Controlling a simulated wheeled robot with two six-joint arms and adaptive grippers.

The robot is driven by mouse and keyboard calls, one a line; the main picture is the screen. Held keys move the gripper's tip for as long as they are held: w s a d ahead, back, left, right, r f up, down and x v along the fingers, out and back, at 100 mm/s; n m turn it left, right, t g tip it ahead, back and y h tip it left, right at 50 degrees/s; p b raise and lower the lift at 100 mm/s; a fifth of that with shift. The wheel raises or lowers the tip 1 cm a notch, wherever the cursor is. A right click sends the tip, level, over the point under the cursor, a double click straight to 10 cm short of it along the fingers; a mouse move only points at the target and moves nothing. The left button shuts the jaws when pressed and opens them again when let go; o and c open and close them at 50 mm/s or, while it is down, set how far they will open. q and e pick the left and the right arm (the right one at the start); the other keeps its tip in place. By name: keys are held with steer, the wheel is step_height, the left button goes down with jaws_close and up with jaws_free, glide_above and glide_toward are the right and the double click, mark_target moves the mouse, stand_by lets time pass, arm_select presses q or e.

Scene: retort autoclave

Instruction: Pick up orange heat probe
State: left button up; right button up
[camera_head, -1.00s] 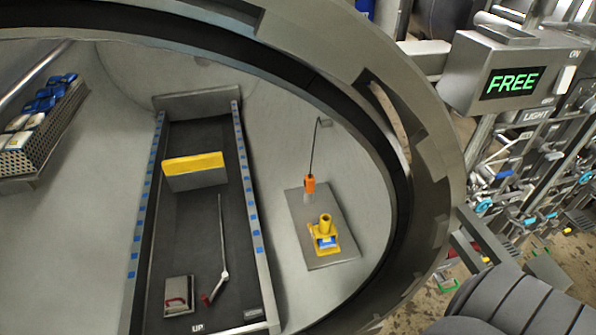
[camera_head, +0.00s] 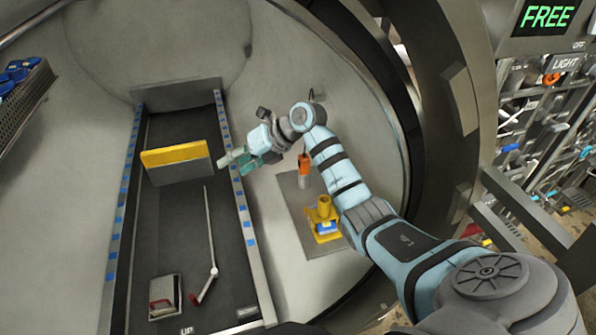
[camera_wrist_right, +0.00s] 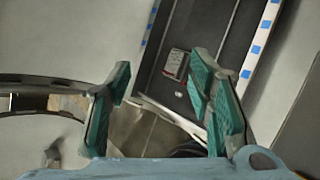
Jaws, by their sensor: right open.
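The orange heat probe (camera_head: 304,168) hangs from a thin dark cable above the grey plate on the right side of the chamber in the head view. Its tip is pale and its top is partly close behind my right arm. My right gripper (camera_head: 237,163) is open and empty, above the right rail of the dark track, to the left of the probe and apart from it. The right wrist view shows its two green-padded fingers (camera_wrist_right: 160,107) spread wide with nothing between them. The probe does not show in that view. My left gripper is out of view.
A yellow stand (camera_head: 323,212) with a blue part sits on the grey plate (camera_head: 296,205) below the probe. A yellow-topped block (camera_head: 178,165) stands on the dark track (camera_head: 180,222), with a thin rod and a small case (camera_head: 163,297). The round chamber rim (camera_head: 412,120) curves at the right.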

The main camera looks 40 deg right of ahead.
mark_target(306, 159)
steer(key=s+d+g+h, duration=0.1)
steer(key=s+d+h, duration=0.1)
steer(key=d, duration=0.3)
steer(key=s+d+f+m+h, duration=0.1)
steer(key=s+d+h, duration=0.1)
steer(key=d, duration=0.4)
steer(key=s+d+m+g+h+b, duration=0.1)
steer(key=s+d+h, duration=0.1)
steer(key=d+h, duration=0.2)
steer(key=shift+s+d+f+g, duration=0.1)
steer(key=shift+d+f+g, duration=0.1)
steer(key=shift+d, duration=0.3)
steer(key=shift+d+f+g, duration=0.1)
steer(key=shift+d+f, duration=0.1)
steer(key=shift+d, duration=0.25)
steer(key=x, duration=0.4)
steer(key=b+x, duration=0.1)
steer(key=x, duration=0.2)
steer(key=shift+w+d+r, duration=0.1)
steer(key=shift+w+d, duration=0.2)
steer(key=shift+d, duration=0.05)
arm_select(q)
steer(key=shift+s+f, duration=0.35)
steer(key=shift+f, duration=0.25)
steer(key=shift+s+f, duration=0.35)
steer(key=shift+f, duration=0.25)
arm_select(e)
steer(key=shift+r, duration=0.1)
jaws_close()
